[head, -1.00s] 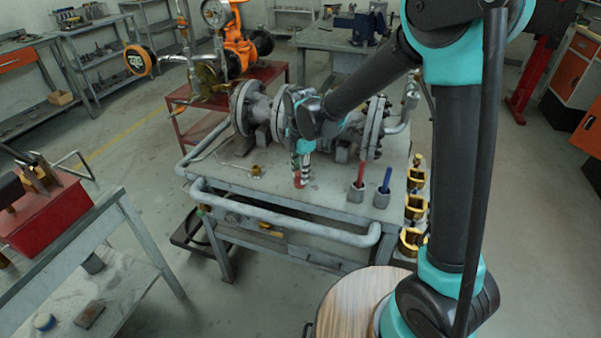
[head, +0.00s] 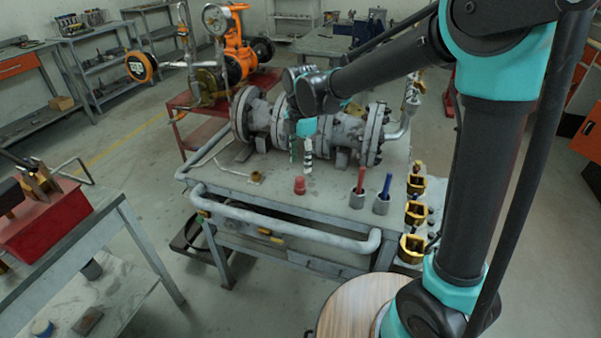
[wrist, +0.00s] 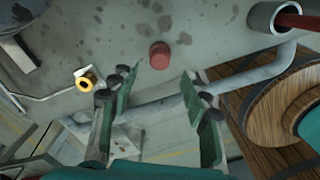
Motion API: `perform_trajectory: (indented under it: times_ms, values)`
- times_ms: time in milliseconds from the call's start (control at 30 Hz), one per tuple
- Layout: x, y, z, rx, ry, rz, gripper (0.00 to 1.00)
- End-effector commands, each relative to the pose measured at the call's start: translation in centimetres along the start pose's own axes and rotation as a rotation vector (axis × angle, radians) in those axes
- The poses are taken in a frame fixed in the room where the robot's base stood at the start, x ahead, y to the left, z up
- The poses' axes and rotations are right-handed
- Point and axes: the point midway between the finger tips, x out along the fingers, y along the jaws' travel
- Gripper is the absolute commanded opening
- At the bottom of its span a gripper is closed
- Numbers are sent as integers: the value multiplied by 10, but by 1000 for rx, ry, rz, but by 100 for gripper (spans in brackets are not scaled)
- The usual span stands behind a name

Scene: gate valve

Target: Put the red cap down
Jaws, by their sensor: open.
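The red cap (head: 300,185) stands on the grey workbench top (head: 330,186), in front of the gate valve (head: 290,125). In the wrist view the red cap (wrist: 159,55) sits beyond the fingertips, roughly centred between them and touching neither. My gripper (head: 303,152) is open and empty, above and a little behind the cap in the head view. Its two green fingers (wrist: 160,88) show spread apart in the wrist view.
Two grey cups holding a red tool (head: 359,182) and a blue tool (head: 385,189) stand right of the cap. Several yellow-rimmed holders (head: 415,212) line the bench's right side. A bent rod with a brass end (head: 255,177) lies left. A pipe rail (head: 280,222) runs along the front.

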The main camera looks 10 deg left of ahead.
Motion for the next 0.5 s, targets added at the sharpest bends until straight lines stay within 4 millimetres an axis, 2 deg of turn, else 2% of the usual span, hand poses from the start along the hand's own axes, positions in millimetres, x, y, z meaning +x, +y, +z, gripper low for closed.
perform_trajectory:
  times_ms: [33, 200, 500]
  values:
    - [-10, -1, 0, 0, 0, 0, 47]
    - [-33, 0, 0, 0, 0, 0, 47]
    - [-45, 0, 0, 0, 0, 0, 47]
